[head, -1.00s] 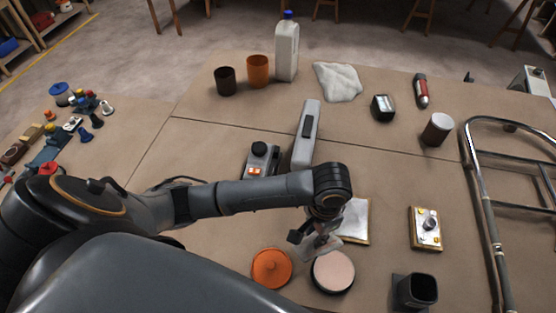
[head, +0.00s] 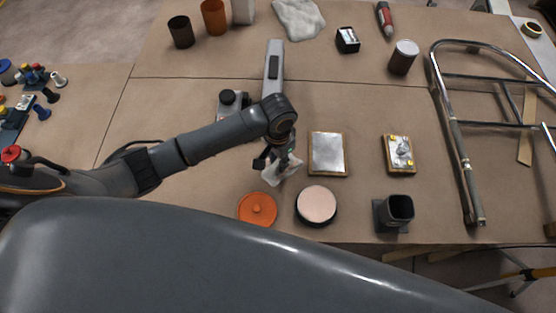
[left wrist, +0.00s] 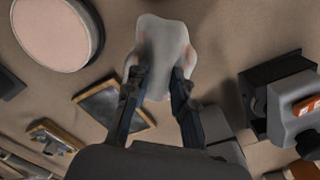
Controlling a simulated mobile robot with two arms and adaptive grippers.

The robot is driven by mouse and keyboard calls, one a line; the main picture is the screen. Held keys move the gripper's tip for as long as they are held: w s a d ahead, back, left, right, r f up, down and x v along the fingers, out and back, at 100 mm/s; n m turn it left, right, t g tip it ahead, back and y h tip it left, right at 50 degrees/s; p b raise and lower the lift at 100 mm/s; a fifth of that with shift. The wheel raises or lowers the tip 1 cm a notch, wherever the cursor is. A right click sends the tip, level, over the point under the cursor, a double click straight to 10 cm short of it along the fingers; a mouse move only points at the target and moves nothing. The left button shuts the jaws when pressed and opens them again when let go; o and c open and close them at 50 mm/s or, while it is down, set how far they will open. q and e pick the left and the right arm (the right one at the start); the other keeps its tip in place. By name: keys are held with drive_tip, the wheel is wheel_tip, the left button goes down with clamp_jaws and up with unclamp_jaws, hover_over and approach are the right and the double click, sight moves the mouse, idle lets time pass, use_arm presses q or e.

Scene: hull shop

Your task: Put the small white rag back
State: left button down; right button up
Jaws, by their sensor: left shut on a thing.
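My left gripper (head: 276,160) is shut on the small white rag (head: 281,172), which hangs from its fingers above the table. In the left wrist view the rag (left wrist: 164,48) is bunched between the two dark fingertips (left wrist: 158,82). In the head view it shows left of a framed metal plate, above and between an orange round lid and a pink-topped disc. A larger white cloth (head: 298,17) lies crumpled at the back of the table. My right gripper is in neither view.
The orange lid (head: 257,209), pink-topped disc (head: 317,203), framed plate (head: 328,153) and dark square cup (head: 398,209) stand near the front edge. A grey tool (head: 273,70) lies behind my gripper. A metal tube frame (head: 456,150) is at right. Bare table lies between the plates and the back items.

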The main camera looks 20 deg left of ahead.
use_arm(q)
drive_tip(key=shift+w+a+f, duration=0.2)
drive_tip(key=shift+w+f, duration=0.5)
drive_tip(key=shift+f, duration=0.15)
wheel_tip(320, 180, down, 3)
drive_tip(key=shift+f, duration=0.1)
drive_tip(key=shift+f, duration=0.15)
drive_tip(key=c, duration=1.1)
unclamp_jaws()
wheel_tip(320, 180, up, 12)
drive_tip(key=shift+r+b, duration=0.1)
drive_tip(key=shift+b, duration=0.3)
